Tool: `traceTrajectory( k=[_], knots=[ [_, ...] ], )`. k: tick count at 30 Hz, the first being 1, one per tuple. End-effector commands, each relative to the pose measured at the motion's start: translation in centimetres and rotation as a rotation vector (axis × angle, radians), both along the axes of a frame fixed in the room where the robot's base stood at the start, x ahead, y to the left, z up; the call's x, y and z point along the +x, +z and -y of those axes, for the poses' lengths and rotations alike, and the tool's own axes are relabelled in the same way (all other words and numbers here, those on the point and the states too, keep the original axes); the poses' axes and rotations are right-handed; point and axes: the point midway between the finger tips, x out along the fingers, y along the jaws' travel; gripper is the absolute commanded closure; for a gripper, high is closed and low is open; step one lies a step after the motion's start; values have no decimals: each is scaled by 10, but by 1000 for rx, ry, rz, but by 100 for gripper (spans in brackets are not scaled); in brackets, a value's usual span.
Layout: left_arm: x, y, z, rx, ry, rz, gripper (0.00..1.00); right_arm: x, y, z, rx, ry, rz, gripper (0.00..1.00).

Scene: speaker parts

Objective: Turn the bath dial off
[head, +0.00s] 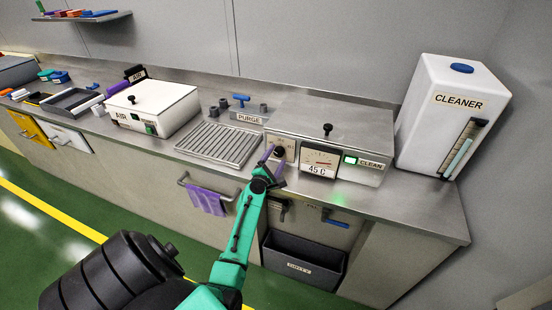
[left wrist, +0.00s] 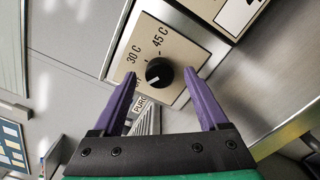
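The bath (head: 335,115) is a steel box on the counter with a gauge, a "45 C" tag, a lit green display and a "CLEAN" label. Its black round dial (head: 279,151) is on the left of its front. In the left wrist view the dial (left wrist: 159,72) sits on a beige plate marked "30 C" and "45 C", with a small white mark on its lower-left part. My left gripper (left wrist: 160,76) is open, its purple fingers on either side of the dial, with gaps visible; depth is hard to tell. It also shows in the head view (head: 272,158). My right gripper is not in view.
A white cleaner tank (head: 448,115) stands right of the bath. A "PURGE" block (head: 249,117), a ribbed drain tray (head: 219,143) and a white air box (head: 150,107) are to the left. A purple cloth (head: 207,200) and a dark bin (head: 303,264) are below the counter.

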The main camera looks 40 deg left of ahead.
Motion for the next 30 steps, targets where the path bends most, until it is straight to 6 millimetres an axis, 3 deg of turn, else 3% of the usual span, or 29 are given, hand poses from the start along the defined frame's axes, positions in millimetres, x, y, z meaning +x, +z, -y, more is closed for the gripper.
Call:
traceTrajectory(
  k=[5, 8, 18, 21, 30],
  knots=[
    [-4, 0, 1, 1, 0, 0, 24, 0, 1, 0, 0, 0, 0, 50],
    [-17, 0, 6, 0, 0, -2, 24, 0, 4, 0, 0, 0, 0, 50],
    [-109, -4, 38, 1, 1, -3, 24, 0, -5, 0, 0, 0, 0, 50],
    [-127, -5, 44, 0, 1, -2, 24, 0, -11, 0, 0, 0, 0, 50],
    [-138, 0, 48, -1, 0, 0, 24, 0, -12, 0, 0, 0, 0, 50]
  ],
)
